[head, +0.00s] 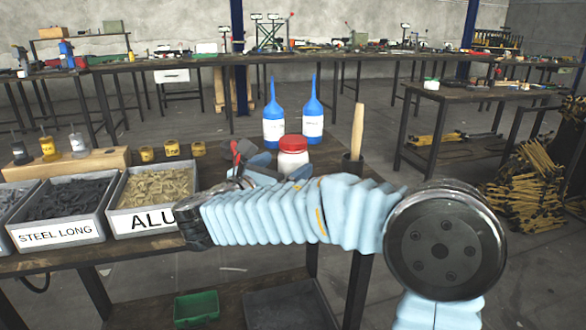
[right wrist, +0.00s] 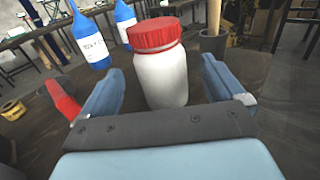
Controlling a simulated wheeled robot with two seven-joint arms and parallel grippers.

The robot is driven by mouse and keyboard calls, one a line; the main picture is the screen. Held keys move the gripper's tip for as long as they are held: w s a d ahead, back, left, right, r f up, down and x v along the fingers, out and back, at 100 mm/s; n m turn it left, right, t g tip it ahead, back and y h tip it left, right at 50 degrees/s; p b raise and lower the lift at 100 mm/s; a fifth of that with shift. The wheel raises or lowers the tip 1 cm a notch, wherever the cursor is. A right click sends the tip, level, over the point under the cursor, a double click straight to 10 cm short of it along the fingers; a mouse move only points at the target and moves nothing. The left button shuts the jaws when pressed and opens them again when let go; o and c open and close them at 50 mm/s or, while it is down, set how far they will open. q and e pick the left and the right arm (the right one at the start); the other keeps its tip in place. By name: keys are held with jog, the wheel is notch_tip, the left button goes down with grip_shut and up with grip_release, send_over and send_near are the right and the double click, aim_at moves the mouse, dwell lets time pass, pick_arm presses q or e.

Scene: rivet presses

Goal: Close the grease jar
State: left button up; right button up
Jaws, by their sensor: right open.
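The grease jar (right wrist: 161,78) is white and stands upright on the dark workbench. Its red lid (right wrist: 156,34) sits on top of it; I cannot tell whether it is screwed down. In the head view the jar (head: 293,162) and lid (head: 293,144) show beyond my right forearm, which hides the jar's lower part. My right gripper (right wrist: 164,88) is open, with one blue finger on each side of the jar and visible gaps to it. In the head view this gripper (head: 278,166) is partly hidden by my arm. My left gripper is not in view.
Two blue bottles (head: 273,123) stand behind the jar. A wooden handle (head: 357,130) stands in a dark cup right of it. A red-handled thing (right wrist: 62,100) lies close to the left finger. Grey bins (head: 58,210) and small yellow pots (head: 172,148) are to the left.

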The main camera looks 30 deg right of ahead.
jog(key=shift+w+d, duration=0.2)
jog(key=shift+d, duration=0.2)
jog(key=shift+x, duration=2.75)
jog(key=shift+c, duration=0.4)
